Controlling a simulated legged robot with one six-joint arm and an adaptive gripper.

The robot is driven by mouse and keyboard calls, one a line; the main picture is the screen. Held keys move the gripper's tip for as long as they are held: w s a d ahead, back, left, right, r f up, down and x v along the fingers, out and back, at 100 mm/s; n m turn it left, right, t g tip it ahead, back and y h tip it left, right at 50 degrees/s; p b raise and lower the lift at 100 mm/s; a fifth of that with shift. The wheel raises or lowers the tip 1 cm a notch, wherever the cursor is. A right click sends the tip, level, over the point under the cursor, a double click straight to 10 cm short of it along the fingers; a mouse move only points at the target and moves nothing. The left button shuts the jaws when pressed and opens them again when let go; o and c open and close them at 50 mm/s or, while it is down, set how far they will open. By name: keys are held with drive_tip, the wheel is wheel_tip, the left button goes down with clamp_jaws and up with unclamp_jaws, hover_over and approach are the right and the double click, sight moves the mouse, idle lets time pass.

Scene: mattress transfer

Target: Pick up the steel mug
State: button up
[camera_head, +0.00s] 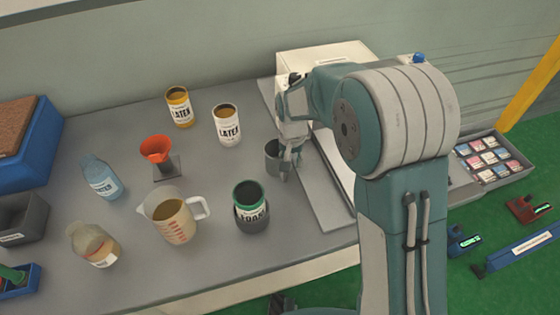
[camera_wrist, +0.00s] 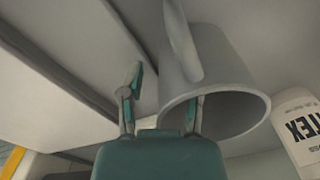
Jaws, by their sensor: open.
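The steel mug (camera_head: 271,157) is a plain grey cup on the worktop, partly hidden by my gripper. In the wrist view the mug (camera_wrist: 225,60) shows large, with its open mouth towards the camera and its handle (camera_wrist: 181,45) on the left side. My gripper (camera_head: 288,165) is at the mug's right side in the head view. In the wrist view my gripper (camera_wrist: 165,88) has its two fingers spread and holds nothing. The right finger overlaps the mug's rim; I cannot tell whether it is inside the mouth or touching.
A white latex can (camera_head: 228,126) stands behind-left of the mug, and a green-rimmed foam can (camera_head: 251,208) in front. A measuring jug (camera_head: 174,220) and red funnel (camera_head: 156,150) are further left. A pale flat panel (camera_head: 318,185) lies close on the right.

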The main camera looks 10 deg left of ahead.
drive_tip(key=shift+a+f, duration=0.15)
drive_tip(key=shift+a, duration=0.2)
drive_tip(key=shift+c, duration=0.3)
drive_tip(key=c, duration=0.5)
drive_tip(key=shift+d, duration=0.25)
clamp_jaws()
